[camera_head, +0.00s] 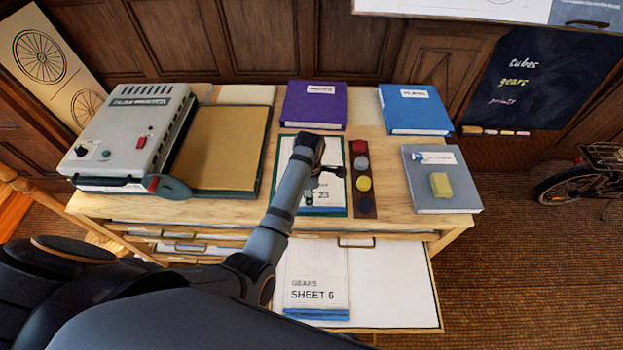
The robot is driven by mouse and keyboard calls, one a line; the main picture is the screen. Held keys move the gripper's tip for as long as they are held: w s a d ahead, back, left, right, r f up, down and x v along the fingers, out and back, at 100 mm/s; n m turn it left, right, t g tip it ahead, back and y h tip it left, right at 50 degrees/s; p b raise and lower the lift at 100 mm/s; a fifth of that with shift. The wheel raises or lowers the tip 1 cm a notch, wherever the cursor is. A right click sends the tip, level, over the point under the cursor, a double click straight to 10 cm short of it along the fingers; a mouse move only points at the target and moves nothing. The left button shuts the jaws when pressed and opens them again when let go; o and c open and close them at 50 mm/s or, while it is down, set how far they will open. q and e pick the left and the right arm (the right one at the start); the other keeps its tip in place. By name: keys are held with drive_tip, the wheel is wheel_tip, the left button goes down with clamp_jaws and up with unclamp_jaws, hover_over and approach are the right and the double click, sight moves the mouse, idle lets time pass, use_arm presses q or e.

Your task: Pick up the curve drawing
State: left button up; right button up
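A sheet (327,202) with a dark edge lies on the cabinet top; its label is mostly covered and only "23" reads clearly. Another sheet (318,278), marked "GEARS SHEET 6", lies in the open drawer with a blue strip at its near edge. I see no readable curve label, so I cannot tell which sheet is the curve drawing. My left arm reaches up across the drawer, and its gripper (322,187) is over the sheet on the cabinet top. The gripper is small and dark; I cannot tell whether its fingers are open or touch the sheet. My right gripper is not in view.
A grey machine (130,135) and a brown board (222,148) fill the left. A purple binder (314,108), a blue binder (414,112), a strip with colored buttons (363,205) and a grey book (440,195) bearing a yellow block (441,186) surround the sheet. The open drawer (395,285) juts forward.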

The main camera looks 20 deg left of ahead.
use_arm(q)
wheel_tip(320, 180, down, 4)
drive_tip(key=shift+f, duration=0.15)
drive_tip(key=f, duration=0.5)
drive_tip(key=shift+w+a+p, duration=0.2)
drive_tip(key=shift+w+p, duration=0.15)
drive_tip(key=shift+w, duration=0.05)
clamp_jaws()
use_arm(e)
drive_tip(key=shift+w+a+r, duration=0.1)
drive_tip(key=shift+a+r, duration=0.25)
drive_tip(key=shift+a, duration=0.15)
